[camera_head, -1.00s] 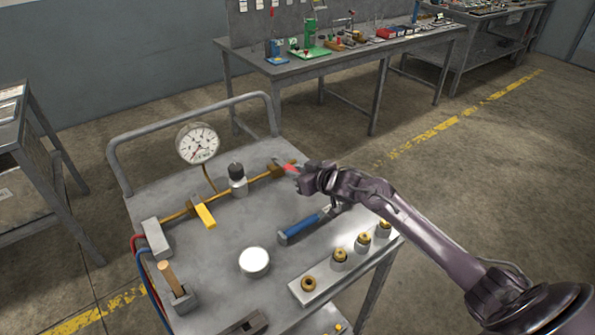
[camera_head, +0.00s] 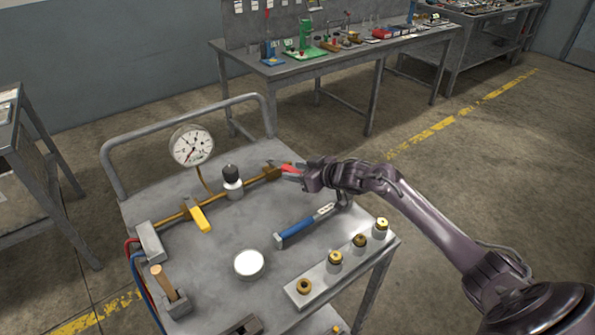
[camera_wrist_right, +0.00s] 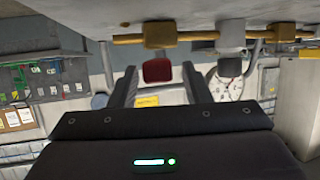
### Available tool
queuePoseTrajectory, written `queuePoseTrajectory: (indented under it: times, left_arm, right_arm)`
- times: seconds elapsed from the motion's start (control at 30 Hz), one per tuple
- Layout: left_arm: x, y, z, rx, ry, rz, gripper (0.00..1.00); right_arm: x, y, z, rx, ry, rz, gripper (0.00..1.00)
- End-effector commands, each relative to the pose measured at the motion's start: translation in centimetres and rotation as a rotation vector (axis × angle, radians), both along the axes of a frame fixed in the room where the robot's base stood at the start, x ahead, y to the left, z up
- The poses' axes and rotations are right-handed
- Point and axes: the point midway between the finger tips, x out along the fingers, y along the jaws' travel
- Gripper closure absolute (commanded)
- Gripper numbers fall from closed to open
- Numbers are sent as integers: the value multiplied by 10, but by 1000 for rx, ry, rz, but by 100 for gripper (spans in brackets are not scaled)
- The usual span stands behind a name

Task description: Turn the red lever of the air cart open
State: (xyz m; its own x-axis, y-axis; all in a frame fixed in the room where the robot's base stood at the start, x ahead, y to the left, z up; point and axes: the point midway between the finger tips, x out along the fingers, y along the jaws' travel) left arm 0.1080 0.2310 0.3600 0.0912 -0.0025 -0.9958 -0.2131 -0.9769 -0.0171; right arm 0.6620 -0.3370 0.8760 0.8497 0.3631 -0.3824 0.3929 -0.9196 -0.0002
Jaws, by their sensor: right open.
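The air cart (camera_head: 215,230) is a grey metal cart with a brass pipe (camera_head: 172,219) along its top. The red lever (camera_head: 289,169) is at the right end of the pipe, by a brass valve body (camera_head: 272,172). My right gripper (camera_head: 291,174) is at the lever. In the right wrist view the red lever (camera_wrist_right: 157,71) shows between the two open fingers of my right gripper (camera_wrist_right: 158,88); I cannot tell whether they touch it. My left gripper is not in view.
A yellow lever (camera_head: 199,218), a black-capped regulator (camera_head: 232,182) and a dial gauge (camera_head: 191,146) stand along the pipe. A blue-handled tool (camera_head: 296,231), a white round lid (camera_head: 249,263) and a block with brass fittings (camera_head: 318,283) are nearer.

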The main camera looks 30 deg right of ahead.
Motion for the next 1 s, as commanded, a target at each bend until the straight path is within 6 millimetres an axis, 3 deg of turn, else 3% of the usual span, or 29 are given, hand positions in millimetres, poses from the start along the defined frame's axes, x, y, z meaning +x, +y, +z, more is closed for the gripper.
queuePoseTrajectory:
  times: [0.17, 0.6, 1.0]
  left_arm:
    - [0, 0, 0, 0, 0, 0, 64]
    - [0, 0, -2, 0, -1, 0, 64]
    - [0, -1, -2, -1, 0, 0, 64]
  right_arm:
    - [-11, -5, 3, -1, 2, -1, 56]
    - [-61, -27, 26, -1, 2, 0, 56]
    - [-66, -28, 30, 0, 0, 0, 56]
